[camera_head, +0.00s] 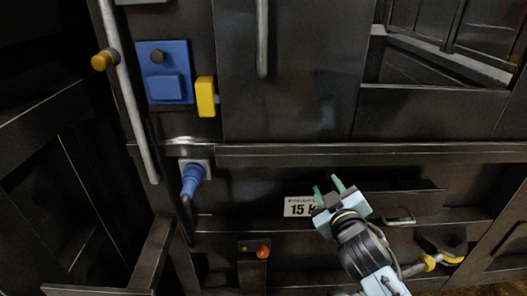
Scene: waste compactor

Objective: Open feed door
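A dark door-like panel (310,75) fills the upper middle of the view, with a vertical grey bar handle (262,38) on its left part. It looks shut, and its top is cut off by the picture edge. I cannot tell for sure that it is the feed door. My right gripper (329,187) is below the panel, near the white "15" label. Its two green fingers stand apart with nothing seen between them. It is well away from the bar handle, lower and to the right. My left gripper is not in view.
A long grey bar (130,95) with a yellow knob (104,60) runs down the left. A blue box (167,73), a yellow block (206,96) and a blue plug (192,178) are beside it. A horizontal ledge (400,152) crosses below the panel. A framed opening (410,66) is upper right.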

